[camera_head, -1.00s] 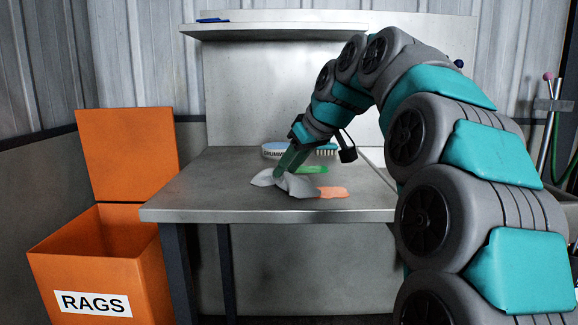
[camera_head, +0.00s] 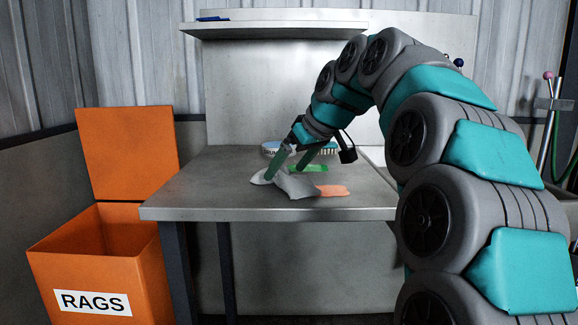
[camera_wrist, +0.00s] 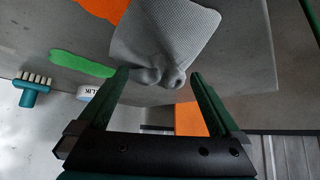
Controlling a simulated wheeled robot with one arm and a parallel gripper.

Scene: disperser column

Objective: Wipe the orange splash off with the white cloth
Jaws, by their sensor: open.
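The white cloth (camera_head: 292,185) lies crumpled on the steel table, with a raised fold near my fingers. In the wrist view the cloth (camera_wrist: 165,38) spreads away from the fingertips, its bunched part lying between and just beyond them. My gripper (camera_head: 284,173) is open, its two green fingers spread apart at the cloth; they also show in the wrist view (camera_wrist: 158,74). I cannot tell whether either finger touches it. The orange splash (camera_head: 333,190) lies just right of the cloth. In the wrist view the splash (camera_wrist: 106,8) meets the cloth's edge and may run under it.
A green splash (camera_head: 309,168) lies behind the cloth. A brush (camera_wrist: 36,88) and a white-labelled item (camera_wrist: 88,92) are farther back. An open orange bin marked RAGS (camera_head: 100,277) stands left of the table (camera_head: 190,190). The table's left front is clear.

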